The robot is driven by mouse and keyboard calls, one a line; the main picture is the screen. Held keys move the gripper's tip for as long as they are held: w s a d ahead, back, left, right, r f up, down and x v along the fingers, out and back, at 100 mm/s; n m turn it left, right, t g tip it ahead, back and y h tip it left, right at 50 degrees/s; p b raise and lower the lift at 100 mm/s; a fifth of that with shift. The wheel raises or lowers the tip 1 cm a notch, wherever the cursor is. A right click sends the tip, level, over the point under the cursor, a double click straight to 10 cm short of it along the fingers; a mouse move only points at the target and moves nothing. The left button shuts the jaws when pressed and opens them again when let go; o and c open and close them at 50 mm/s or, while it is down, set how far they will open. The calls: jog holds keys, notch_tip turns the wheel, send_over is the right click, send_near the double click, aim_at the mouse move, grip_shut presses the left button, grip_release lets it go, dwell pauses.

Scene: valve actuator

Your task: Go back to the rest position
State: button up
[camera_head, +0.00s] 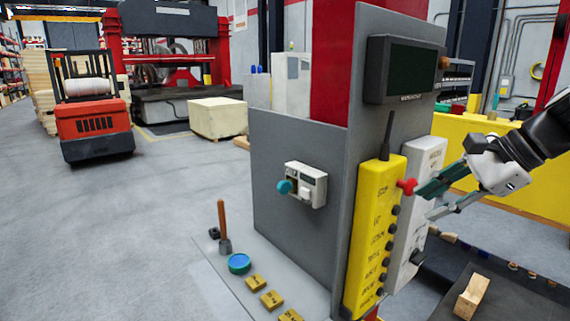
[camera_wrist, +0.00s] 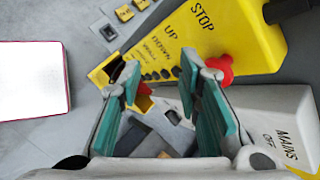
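My gripper (camera_head: 428,202) is at the right in the head view, its two teal-padded fingers apart. In the wrist view the fingers (camera_wrist: 158,90) have a clear gap with nothing held in it. The upper finger's tip is close to the red button (camera_head: 406,186) on the yellow control box (camera_head: 370,235); I cannot tell whether they touch. The wrist view shows the red button (camera_wrist: 220,68) just beyond the right finger, beside the word STOP. The light grey box marked MAINS OFF (camera_wrist: 270,120) is right of that finger.
A grey panel (camera_head: 290,235) carries a small white box with a teal knob (camera_head: 284,186). A wooden-handled lever (camera_head: 222,225), a blue round button (camera_head: 239,263) and yellow blocks (camera_head: 271,299) are on the base. A wooden block (camera_head: 472,297) lies lower right. Floor at left is open.

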jog(key=s+a+f+n+h, duration=0.2)
jog(key=s+a+n+h, duration=0.1)
jog(key=s+n, duration=0.5)
jog(key=s+a+f+n+h, duration=0.1)
jog(key=s+a+n+h, duration=0.2)
jog(key=s+n, duration=0.6)
jog(key=shift+s+a+f, duration=0.4)
jog(key=shift+s+a, duration=0.65)
jog(key=shift+a, duration=0.3)
